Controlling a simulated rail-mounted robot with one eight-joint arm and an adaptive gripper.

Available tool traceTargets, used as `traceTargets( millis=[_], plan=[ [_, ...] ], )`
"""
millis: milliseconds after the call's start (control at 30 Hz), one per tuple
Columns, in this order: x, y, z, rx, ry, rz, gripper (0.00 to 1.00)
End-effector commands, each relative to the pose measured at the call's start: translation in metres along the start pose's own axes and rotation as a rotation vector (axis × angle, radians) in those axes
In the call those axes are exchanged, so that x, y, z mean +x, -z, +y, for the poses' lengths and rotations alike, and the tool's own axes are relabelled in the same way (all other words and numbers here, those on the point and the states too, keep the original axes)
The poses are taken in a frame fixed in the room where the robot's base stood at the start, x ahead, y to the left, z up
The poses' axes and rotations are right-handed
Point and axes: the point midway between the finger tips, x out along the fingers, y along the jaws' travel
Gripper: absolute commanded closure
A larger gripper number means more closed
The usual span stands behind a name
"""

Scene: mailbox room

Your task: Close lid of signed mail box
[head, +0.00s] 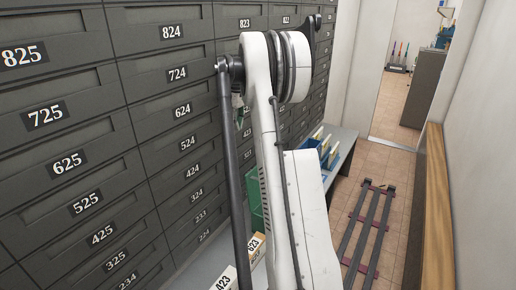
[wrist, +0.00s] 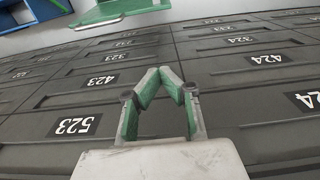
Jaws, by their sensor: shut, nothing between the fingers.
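The grey mail boxes stand in a wall of numbered lids. In the wrist view they appear upside down: box 523 (wrist: 40,128) is left of my gripper, box 423 (wrist: 70,84) above it and box 424 (wrist: 240,62) to the right. My gripper (wrist: 165,72) has green fingers, shut at the tips with nothing between them, in front of this wall. I cannot tell whether it touches a lid. In the head view my arm hides most of the gripper and part of the box wall (head: 175,72). No clearly open lid shows, and I cannot tell which box is signed.
A green container (head: 255,197) is behind my arm, and a blue tray (head: 333,160) lies on the grey table (head: 345,136). Floor rails (head: 366,230) run at the right.

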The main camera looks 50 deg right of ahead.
Motion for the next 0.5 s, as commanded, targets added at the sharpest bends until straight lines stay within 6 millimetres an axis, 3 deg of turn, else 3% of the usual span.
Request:
traceTargets(
  millis=[100, 233, 400, 500],
  plan=[
    [0.019, -0.008, 0.042, 0.009, 0.001, -0.012, 1.00],
    [0.040, -0.019, 0.079, 0.014, 0.002, -0.023, 1.00],
    [0.060, -0.031, 0.108, 0.016, 0.002, -0.033, 1.00],
    [0.066, -0.034, 0.115, 0.016, 0.003, -0.035, 1.00]
  ],
)
